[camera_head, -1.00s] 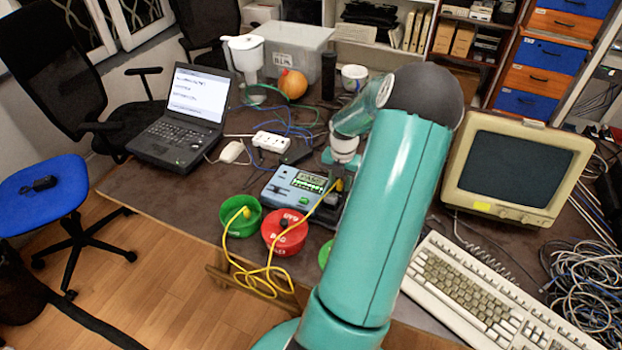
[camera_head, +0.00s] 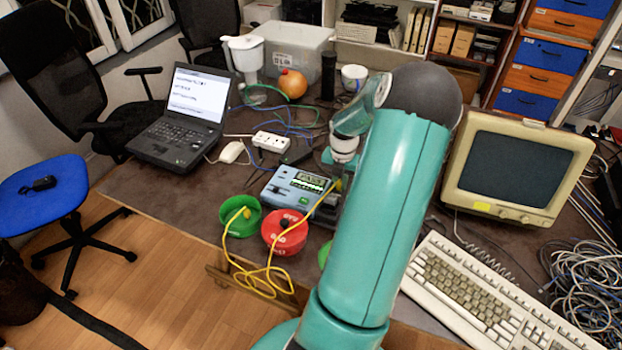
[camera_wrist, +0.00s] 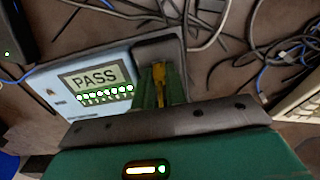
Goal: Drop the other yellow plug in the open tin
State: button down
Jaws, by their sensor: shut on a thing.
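The open green tin (camera_head: 226,212) stands at the table's front edge, with one yellow plug (camera_head: 246,212) in it. A yellow cable (camera_head: 262,280) loops from that plug over the table's edge and up to the blue-grey tester (camera_head: 290,186). The other yellow plug (camera_wrist: 159,73) is at the tester's dark end block in the wrist view. My gripper (camera_wrist: 163,88) is shut on this plug. Whether the plug is still seated in the tester cannot be told. In the head view my arm hides most of the gripper. The tester's screen reads PASS.
A red lidded tin (camera_head: 285,234) stands right beside the green tin. Part of another green object (camera_head: 324,255) shows by my arm. A white power strip (camera_head: 272,142), mouse (camera_head: 232,152) and laptop (camera_head: 180,120) lie behind. A monitor (camera_head: 515,172) and keyboard (camera_head: 490,295) are at right.

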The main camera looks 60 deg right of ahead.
jog(key=shift+r, duration=0.35)
jog(key=shift+r, duration=1.85)
